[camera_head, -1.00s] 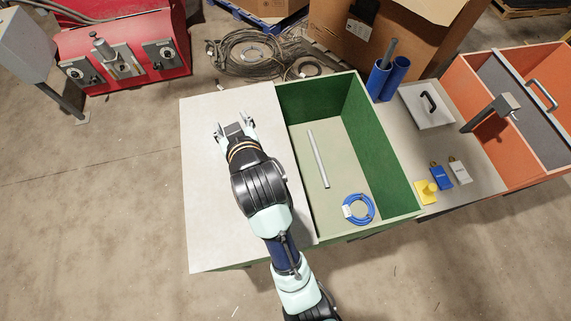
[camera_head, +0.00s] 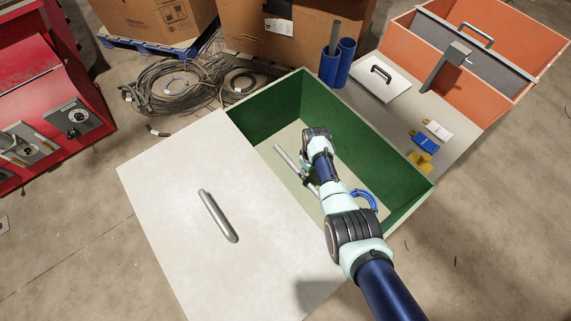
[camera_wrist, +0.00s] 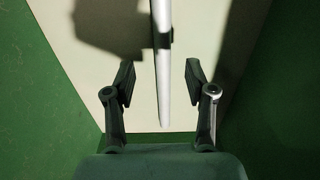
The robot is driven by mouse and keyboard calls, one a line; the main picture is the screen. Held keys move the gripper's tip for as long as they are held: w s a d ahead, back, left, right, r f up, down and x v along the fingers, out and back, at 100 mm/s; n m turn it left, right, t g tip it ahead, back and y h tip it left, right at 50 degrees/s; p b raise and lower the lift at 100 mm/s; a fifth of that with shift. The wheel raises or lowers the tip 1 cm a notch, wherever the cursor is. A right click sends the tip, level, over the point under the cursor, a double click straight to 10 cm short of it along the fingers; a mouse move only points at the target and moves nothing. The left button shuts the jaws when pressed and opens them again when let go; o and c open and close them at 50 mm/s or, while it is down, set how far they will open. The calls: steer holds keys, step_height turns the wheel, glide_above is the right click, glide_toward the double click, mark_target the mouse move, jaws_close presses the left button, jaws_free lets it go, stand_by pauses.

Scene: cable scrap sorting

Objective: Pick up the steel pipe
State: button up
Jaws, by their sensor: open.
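A long, thin steel pipe (camera_head: 284,156) lies in the green-walled bin (camera_head: 262,115); my arm and gripper hide part of it in the head view. My gripper (camera_head: 306,178) is down inside the bin, over the pipe. In the wrist view my gripper (camera_wrist: 160,84) is open, one finger on each side of the pipe (camera_wrist: 163,90). Neither finger touches it there, and its lower end shows between them.
The bin's green walls stand close around my gripper. A blue cable coil (camera_head: 368,197) in the bin is partly hidden by my arm.

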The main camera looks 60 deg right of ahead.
mark_target(307, 179)
steer(key=shift+s+f, duration=0.1)
step_height(307, 179, down, 2)
steer(key=shift+s+f+b, duration=0.1)
steer(key=shift+f+b, duration=0.1)
steer(key=shift+b, duration=0.75)
steer(key=f+b, duration=0.4)
steer(key=f, duration=0.1)
steer(key=shift+w+a+f+b, duration=0.15)
steer(key=shift+w+a+b, duration=0.05)
steer(key=shift+w+b, duration=0.1)
steer(key=shift+r, duration=0.2)
jaws_close()
